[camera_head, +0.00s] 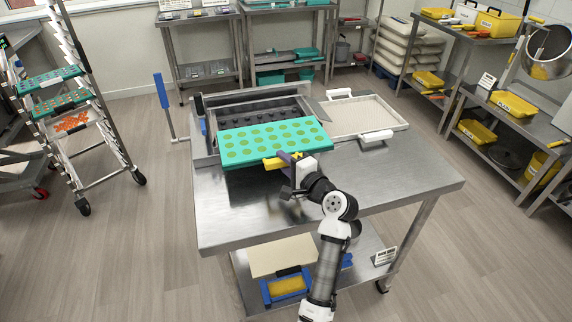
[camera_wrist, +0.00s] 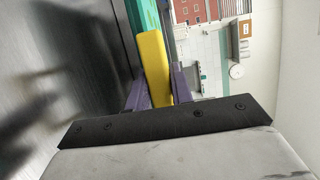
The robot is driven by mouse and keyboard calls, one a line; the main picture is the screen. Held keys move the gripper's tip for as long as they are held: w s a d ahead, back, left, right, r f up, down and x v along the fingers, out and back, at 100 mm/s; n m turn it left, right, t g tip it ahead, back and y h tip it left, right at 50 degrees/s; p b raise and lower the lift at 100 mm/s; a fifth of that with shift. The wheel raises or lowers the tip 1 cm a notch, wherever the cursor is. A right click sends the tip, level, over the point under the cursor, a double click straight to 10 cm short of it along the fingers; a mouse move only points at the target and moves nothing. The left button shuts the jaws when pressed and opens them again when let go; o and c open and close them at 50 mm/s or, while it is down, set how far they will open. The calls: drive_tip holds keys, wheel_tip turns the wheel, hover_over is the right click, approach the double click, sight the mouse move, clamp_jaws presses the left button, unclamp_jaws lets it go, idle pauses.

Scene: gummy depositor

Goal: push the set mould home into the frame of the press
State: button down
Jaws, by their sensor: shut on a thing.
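The set mould (camera_head: 272,138) is a teal slab with rows of olive-green round cavities. It lies at the front of the press frame (camera_head: 208,140), partly over it, and its near edge sticks out toward me. The dark bed of the press (camera_head: 262,112) shows behind it. My gripper (camera_head: 288,160) is at the mould's near edge, shut on the yellow tab (camera_head: 272,163). In the wrist view the purple fingers (camera_wrist: 160,92) close on the yellow tab (camera_wrist: 154,60), with a strip of the teal mould (camera_wrist: 146,14) beyond. The contact between mould and frame is hidden.
A white-rimmed tray (camera_head: 364,116) with white handles sits right of the press on the steel table (camera_head: 400,172). A blue-handled lever (camera_head: 161,92) stands at the left. A rack with teal moulds (camera_head: 62,103) is farther left. The table's right front is clear.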

sight(272, 135)
drive_tip(key=shift+w+a+f, duration=0.1)
drive_tip(key=shift+w+a, duration=0.2)
drive_tip(key=shift+w, duration=0.55)
drive_tip(key=shift+w+a+f, duration=0.1)
drive_tip(key=shift+w+a, duration=0.2)
drive_tip(key=shift+w, duration=0.55)
drive_tip(key=shift+w+a, duration=0.3)
drive_tip(key=shift+w, duration=0.55)
drive_tip(key=shift+w+a+b, duration=0.45)
drive_tip(key=shift+w, duration=1)
drive_tip(key=shift+w+a+b, duration=0.5)
drive_tip(key=shift+w, duration=0.9)
drive_tip(key=shift+w+a+b, duration=0.45)
drive_tip(key=shift+w, duration=1)
drive_tip(key=c, duration=1.1)
unclamp_jaws()
drive_tip(key=shift+c, duration=0.2)
drive_tip(key=shift+r, duration=0.1)
drive_tip(key=shift+s+d, duration=0.15)
drive_tip(key=shift+d, duration=0.05)
drive_tip(key=b+v, duration=0.4)
drive_tip(key=v, duration=0.9)
